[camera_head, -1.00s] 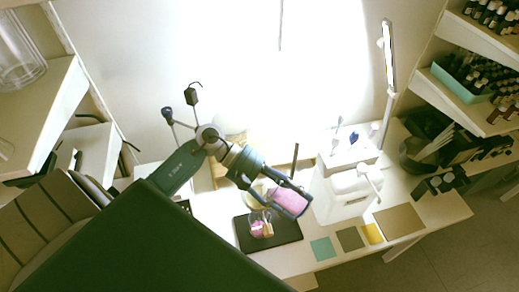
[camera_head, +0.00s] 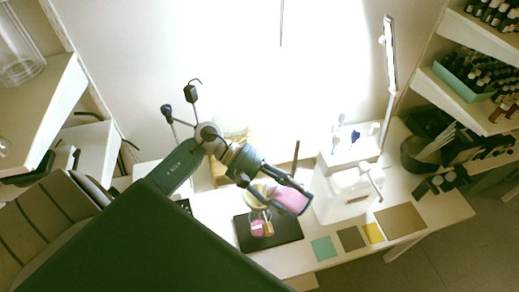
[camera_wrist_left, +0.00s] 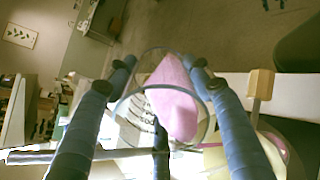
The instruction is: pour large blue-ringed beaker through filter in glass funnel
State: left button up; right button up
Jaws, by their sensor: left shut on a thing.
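My left gripper (camera_head: 288,197) is shut on the large beaker (camera_head: 291,203), which is clear and holds pink liquid. The beaker is tilted, its mouth low and toward the left. In the left wrist view the beaker's blue-ringed rim (camera_wrist_left: 152,88) shows between my two fingers, with pink liquid slanting inside. A pale filter in the funnel (camera_head: 257,194) sits beside the beaker, partly behind my gripper. Below it a glass flask (camera_head: 257,229) with pink liquid stands on a black mat (camera_head: 285,229). Whether liquid is flowing is too small to tell. My right gripper is out of view.
A white box-like unit (camera_head: 340,197) stands close to the right of the beaker. Coloured squares (camera_head: 351,238) lie along the table's front. A thin dark rod (camera_head: 295,160) rises behind the gripper. Bottle shelves (camera_head: 480,75) are at the far right.

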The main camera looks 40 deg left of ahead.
pick_arm(q)
jog(key=shift+b, duration=0.45)
dwell(0.6)
jog(key=shift+r+h+b, duration=0.3)
jog(key=shift+h+b, duration=0.2)
jog(key=shift+b, duration=0.9)
dwell(1.3)
jog(key=shift+s+a+r+h+b, duration=0.1)
jog(key=shift+a+r+h+b, duration=0.25)
jog(key=shift+b, duration=0.55)
jog(key=shift+a+r+h+b, duration=0.15)
jog(key=shift+r+b, duration=0.25)
jog(key=shift+b, duration=0.45)
dwell(2.5)
